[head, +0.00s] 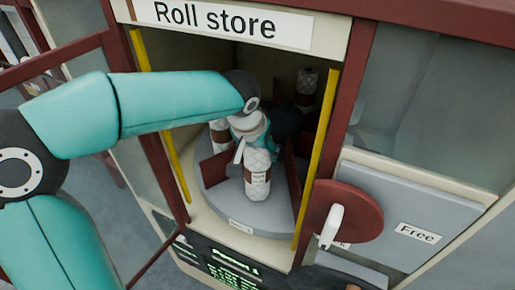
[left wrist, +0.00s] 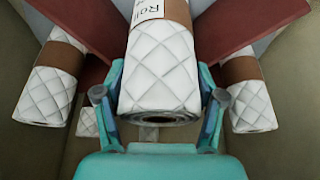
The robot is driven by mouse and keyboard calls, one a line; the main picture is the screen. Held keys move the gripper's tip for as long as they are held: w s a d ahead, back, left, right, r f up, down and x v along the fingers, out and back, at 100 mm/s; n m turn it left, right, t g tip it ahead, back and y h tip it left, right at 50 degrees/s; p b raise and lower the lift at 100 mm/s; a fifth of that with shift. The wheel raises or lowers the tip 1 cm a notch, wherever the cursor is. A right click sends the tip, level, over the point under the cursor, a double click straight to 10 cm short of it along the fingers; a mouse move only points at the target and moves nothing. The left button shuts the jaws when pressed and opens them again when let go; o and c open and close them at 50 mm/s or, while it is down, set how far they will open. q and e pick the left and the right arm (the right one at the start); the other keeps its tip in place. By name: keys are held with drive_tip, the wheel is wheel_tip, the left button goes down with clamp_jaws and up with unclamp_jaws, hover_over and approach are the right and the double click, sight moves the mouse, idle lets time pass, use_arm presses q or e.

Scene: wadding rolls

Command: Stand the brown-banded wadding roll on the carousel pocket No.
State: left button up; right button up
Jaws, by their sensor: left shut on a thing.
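My left gripper (head: 254,146) reaches into the roll store and is shut on a white quilted roll (head: 258,172) with a brown band and a label. The roll is upright over the front of the grey carousel (head: 224,199), between dark red dividers; I cannot tell whether its base touches. In the left wrist view, my left gripper (left wrist: 160,82) has a teal finger on each side of the held roll (left wrist: 158,62). Another brown-banded roll (left wrist: 55,75) is at left there and one more (left wrist: 247,92) at right, beyond the dividers. My right gripper is not in view.
Yellow posts (head: 317,155) flank the opening under the "Roll store" sign (head: 223,22). A dark red disc (head: 346,211) with a white handle is at right, before a grey panel marked "Free" (head: 417,233). A further roll (head: 306,82) stands at the back.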

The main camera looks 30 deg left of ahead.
use_arm(q)
drive_tip(key=o, duration=1.3)
drive_tip(key=v, duration=0.6)
drive_tip(key=shift+s+r, duration=0.1)
drive_tip(key=shift+r, duration=0.05)
drive_tip(key=shift+s+r, duration=0.3)
drive_tip(key=shift+r, duration=0.15)
